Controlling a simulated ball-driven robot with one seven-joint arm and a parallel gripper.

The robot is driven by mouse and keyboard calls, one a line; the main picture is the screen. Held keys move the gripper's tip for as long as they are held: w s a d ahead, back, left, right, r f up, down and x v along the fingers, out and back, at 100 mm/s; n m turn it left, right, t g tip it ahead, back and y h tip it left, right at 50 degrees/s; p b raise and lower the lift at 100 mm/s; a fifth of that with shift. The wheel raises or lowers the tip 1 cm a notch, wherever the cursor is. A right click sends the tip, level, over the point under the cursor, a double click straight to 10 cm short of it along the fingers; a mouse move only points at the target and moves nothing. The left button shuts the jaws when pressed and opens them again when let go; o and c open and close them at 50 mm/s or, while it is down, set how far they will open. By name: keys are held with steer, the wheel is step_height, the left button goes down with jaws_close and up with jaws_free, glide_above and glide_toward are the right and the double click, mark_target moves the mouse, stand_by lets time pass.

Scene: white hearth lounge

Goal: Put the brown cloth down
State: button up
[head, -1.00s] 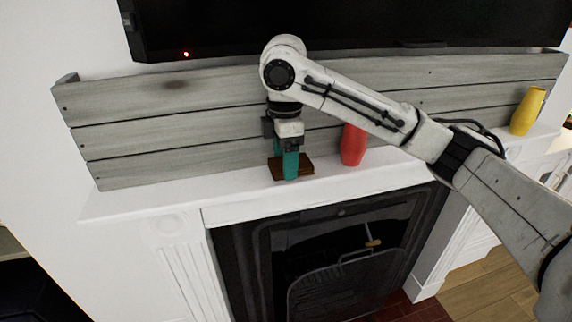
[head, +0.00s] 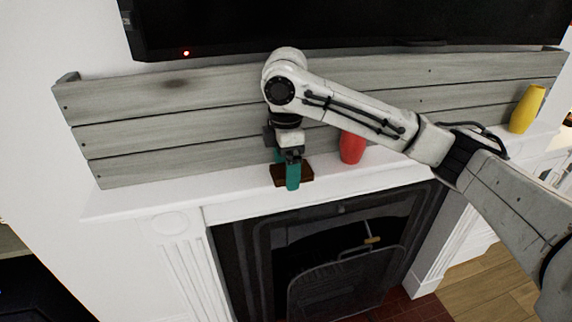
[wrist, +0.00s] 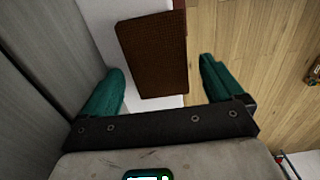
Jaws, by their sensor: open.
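The brown cloth (head: 306,174) lies on the white mantel shelf (head: 150,197), near its front edge. In the wrist view the cloth (wrist: 153,52) is a flat, dark brown rectangle, seen ahead of and between my fingers. My gripper (head: 289,172) has teal fingers and is at the cloth, partly hiding it in the head view. In the wrist view my gripper (wrist: 160,85) is open, with its two fingers spread wide on either side of the cloth. I cannot tell whether a finger touches it.
A red vase (head: 352,147) stands on the mantel just right of my gripper. A yellow vase (head: 527,109) stands at the far right. Grey planks (head: 180,140) rise behind the shelf, under a black television (head: 340,25). The shelf left of the cloth is clear. The fireplace (head: 330,250) is below.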

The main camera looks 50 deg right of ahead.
step_height(320, 180, up, 12)
steer(key=shift+r+b, duration=0.15)
steer(key=shift+b, duration=0.2)
stand_by(1.0)
